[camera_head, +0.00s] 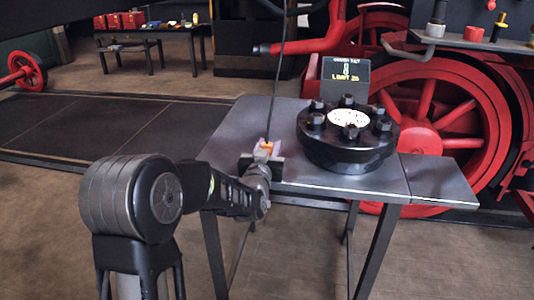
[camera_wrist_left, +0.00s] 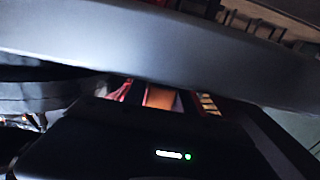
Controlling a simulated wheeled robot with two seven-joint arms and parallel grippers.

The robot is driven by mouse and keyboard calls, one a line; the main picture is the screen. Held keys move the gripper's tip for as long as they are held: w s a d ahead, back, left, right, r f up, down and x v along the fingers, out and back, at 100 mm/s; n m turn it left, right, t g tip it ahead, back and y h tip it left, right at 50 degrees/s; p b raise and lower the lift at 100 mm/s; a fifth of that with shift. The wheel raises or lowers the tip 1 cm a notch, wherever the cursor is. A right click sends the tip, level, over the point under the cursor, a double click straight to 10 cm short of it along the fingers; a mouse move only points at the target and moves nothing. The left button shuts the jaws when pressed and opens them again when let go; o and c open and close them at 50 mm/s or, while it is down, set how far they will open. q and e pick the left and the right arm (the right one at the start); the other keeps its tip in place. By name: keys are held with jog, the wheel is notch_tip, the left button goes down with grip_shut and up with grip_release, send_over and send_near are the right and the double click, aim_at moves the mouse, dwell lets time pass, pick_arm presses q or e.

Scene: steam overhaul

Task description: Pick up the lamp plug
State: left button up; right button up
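A small orange piece (camera_head: 267,147), which may be the lamp plug, shows at the front left edge of the grey table (camera_head: 226,140). A thin dark cord rises from just behind it. My left gripper (camera_head: 262,162) is right at this piece, its dark end partly hiding it. Whether the fingers touch or hold it cannot be made out. In the left wrist view an orange patch (camera_wrist_left: 160,97) shows in a narrow gap below a broad dark bar; the fingertips are not clear there. My right gripper is not in view.
A round black flange (camera_head: 347,155) with several upright bolts stands on the table, right of my gripper. A dark sign (camera_head: 345,77) stands behind it. Large red wheels (camera_head: 430,130) are close behind. Floor is open at the left front.

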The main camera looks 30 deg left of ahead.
pick_arm(q)
grip_shut()
dwell(0.5)
notch_tip(320, 180, up, 10)
jog(key=p, duration=0.2)
dwell(0.8)
